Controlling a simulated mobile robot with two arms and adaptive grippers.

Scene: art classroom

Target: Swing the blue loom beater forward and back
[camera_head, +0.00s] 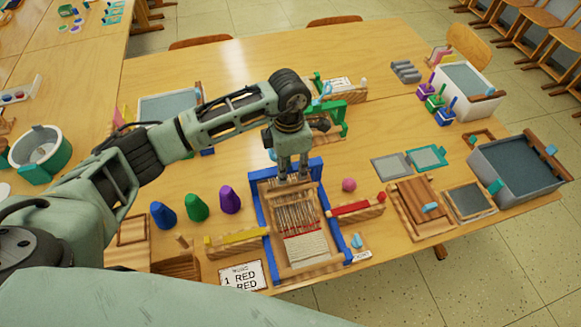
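The small loom (306,249) stands near the front edge of the table, with pale threads and a red-and-white woven part. Blue bars frame it: a top bar (259,175) and two side bars (336,226); I cannot tell which of these belong to the beater. My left gripper (293,174) points down over the far end of the loom, by the blue top bar. Its two fingers are apart with a gap between them, and nothing shows held. Whether the fingertips touch the bar or the wood is unclear. My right gripper is not in view.
Left of the loom stand blue (163,216), green (196,208) and purple (230,200) cones. A card (244,276) lies front left.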

